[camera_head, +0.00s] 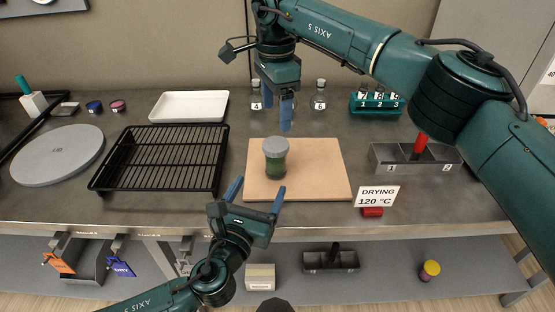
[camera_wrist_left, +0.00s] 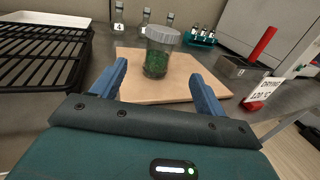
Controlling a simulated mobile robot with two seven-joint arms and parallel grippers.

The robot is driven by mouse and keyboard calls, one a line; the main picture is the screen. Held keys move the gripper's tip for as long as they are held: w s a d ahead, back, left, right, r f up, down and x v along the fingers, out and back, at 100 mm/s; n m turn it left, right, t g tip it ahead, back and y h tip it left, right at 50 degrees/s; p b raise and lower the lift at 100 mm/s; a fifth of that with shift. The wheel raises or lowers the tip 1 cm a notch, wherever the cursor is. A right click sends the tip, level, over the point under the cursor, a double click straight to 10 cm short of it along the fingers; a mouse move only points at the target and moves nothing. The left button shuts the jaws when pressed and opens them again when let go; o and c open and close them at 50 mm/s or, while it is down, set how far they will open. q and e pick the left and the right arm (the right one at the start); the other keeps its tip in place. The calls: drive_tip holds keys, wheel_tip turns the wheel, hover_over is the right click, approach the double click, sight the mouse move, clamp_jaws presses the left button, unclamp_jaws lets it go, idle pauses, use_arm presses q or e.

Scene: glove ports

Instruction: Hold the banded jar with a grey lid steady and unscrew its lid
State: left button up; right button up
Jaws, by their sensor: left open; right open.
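The jar (camera_head: 275,163) stands upright on a wooden board (camera_head: 320,180); it is green with a grey lid (camera_head: 275,146) on top. The jar also shows in the left wrist view (camera_wrist_left: 157,62), beyond and between the fingers. My left gripper (camera_head: 256,190) is open and empty, in front of the jar and apart from it. My right gripper (camera_head: 278,110) points down above and behind the jar, open, not touching the lid. The lid sits on the jar.
A black wire rack (camera_head: 165,157) and a white tray (camera_head: 189,106) lie to the left. Glass bottles (camera_head: 319,98) stand behind the board. A grey bin (camera_head: 385,157) and a "DRYING 120 °C" sign (camera_head: 377,196) stand to the right. The board around the jar is clear.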

sight(272, 162)
use_arm(q)
drive_tip(key=x, duration=1.2)
drive_tip(key=shift+w, duration=0.1)
drive_tip(key=shift+c, duration=0.5)
